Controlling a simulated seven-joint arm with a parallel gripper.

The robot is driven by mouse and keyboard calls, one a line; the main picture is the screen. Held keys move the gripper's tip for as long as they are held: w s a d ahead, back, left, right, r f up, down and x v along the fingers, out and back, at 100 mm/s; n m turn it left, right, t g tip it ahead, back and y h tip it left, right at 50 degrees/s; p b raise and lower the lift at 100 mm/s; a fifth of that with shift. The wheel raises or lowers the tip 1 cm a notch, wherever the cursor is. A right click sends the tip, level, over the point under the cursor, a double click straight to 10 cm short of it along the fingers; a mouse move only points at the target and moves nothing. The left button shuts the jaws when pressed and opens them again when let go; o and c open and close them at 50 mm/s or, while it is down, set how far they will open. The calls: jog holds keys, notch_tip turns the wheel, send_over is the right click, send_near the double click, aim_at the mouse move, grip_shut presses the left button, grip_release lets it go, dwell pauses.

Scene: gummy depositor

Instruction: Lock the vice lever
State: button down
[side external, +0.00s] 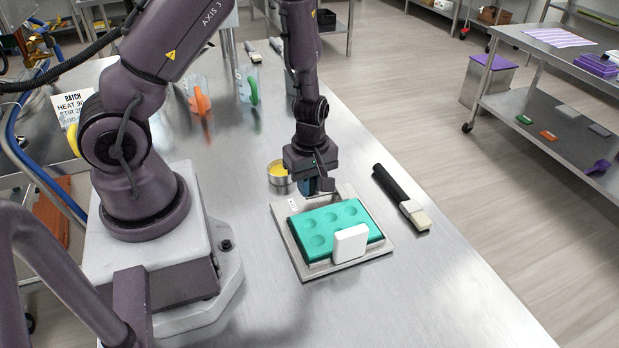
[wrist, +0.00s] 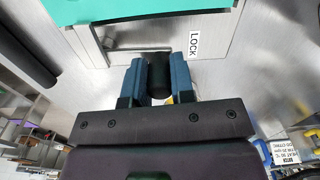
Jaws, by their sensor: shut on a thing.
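My gripper (wrist: 159,80) points down at the back edge of a metal vice plate (side external: 380,250). In the wrist view its blue fingers are closed on a black lever knob (wrist: 159,66). A thin metal rod (wrist: 127,46) runs beside the knob over the plate. A LOCK label (wrist: 194,45) sits on the plate right of the knob. A teal mould (side external: 330,222) with several round cavities lies on the plate, with a white block (side external: 350,244) standing against its near side. In the side view, my gripper hides most of the lever.
A brush with a black handle (side external: 390,184) lies right of the plate. A small cup of yellow stuff (side external: 278,172) stands behind it, close to my gripper. Clear beakers with orange (side external: 201,101) and green (side external: 252,88) tools stand further back. The near table is clear.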

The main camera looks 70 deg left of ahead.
jog(key=shift+d+n, duration=0.25)
jog(key=shift+n, duration=0.15)
jog(key=c, duration=1)
grip_release()
jog(key=shift+o, duration=0.2)
jog(key=shift+r, duration=0.1)
notch_tip(320, 180, up, 13)
